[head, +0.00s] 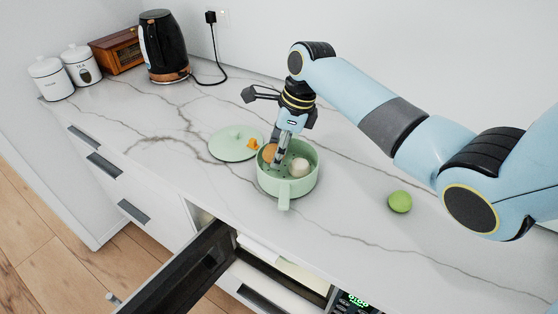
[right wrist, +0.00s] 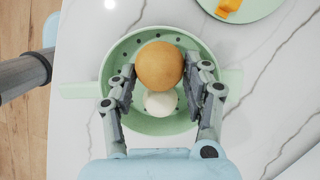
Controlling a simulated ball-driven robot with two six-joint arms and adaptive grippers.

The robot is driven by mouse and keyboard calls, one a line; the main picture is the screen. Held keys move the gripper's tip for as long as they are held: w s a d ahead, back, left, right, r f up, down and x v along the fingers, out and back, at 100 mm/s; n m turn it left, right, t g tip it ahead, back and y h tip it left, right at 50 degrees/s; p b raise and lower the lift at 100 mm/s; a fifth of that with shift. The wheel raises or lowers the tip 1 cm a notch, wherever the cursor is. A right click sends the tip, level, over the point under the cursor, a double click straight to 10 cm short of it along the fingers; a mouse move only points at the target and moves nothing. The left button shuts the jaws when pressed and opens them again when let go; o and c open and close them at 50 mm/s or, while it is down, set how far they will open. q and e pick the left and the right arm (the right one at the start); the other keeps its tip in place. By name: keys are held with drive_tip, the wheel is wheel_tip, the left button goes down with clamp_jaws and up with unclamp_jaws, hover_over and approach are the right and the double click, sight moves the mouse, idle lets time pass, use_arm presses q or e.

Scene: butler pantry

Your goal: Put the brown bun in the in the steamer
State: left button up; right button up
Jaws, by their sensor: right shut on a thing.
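The green steamer (head: 288,190) stands on the counter near its front edge, and its holed inside shows in the right wrist view (right wrist: 118,66). My right gripper (head: 280,150) points down into the steamer. In the right wrist view its fingers (right wrist: 158,82) are shut on the brown bun (right wrist: 158,65). The bun (head: 269,152) is at the left inside of the steamer in the head view; I cannot tell whether it touches the bottom. A white bun (head: 300,167) lies in the steamer beside it. My left gripper is not in view.
The green lid (head: 228,145) with an orange piece (head: 253,144) by its edge lies left of the steamer. A green ball-like fruit (head: 400,202) lies to the right. A black kettle (head: 163,47) and white canisters (head: 81,65) stand at the back left.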

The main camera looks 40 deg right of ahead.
sight(279, 171)
wheel_tip(279, 171, down, 3)
drive_tip(key=shift+r, duration=0.15)
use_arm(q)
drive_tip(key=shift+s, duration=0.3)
use_arm(e)
drive_tip(key=shift+f, duration=0.45)
drive_tip(key=shift+s+f, duration=0.1)
drive_tip(key=shift+f, duration=0.1)
drive_tip(key=o, duration=1.3)
drive_tip(key=shift+c, duration=0.2)
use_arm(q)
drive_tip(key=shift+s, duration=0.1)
